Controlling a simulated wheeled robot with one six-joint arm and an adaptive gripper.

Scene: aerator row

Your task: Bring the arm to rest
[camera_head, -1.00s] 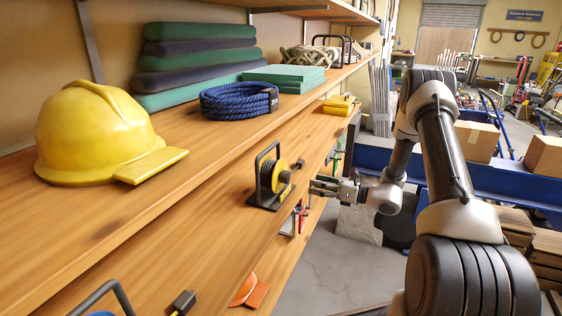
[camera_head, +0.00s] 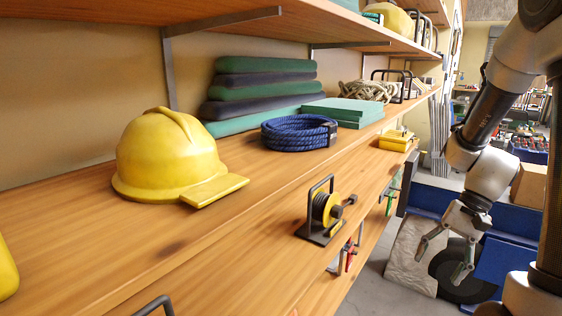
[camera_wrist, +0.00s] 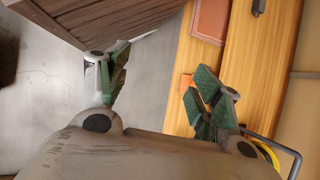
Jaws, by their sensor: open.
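My gripper (camera_head: 443,255) is at the right in the head view, off the shelf's front edge, with its fingers pointing down and spread apart. It is open and nothing is between the fingers. In the wrist view the two green-padded fingers (camera_wrist: 163,92) stand wide apart, with grey floor between them. The right finger overlaps the wooden shelf in that picture. My arm reaches in from the upper right in the head view.
A yellow hard hat (camera_head: 172,160), a coiled blue rope (camera_head: 299,133) and green pads (camera_head: 345,110) lie on the shelf. A yellow reel (camera_head: 325,208) stands on the lower shelf. A pale slab (camera_head: 410,258) and a dark round thing (camera_head: 463,272) are beside my gripper.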

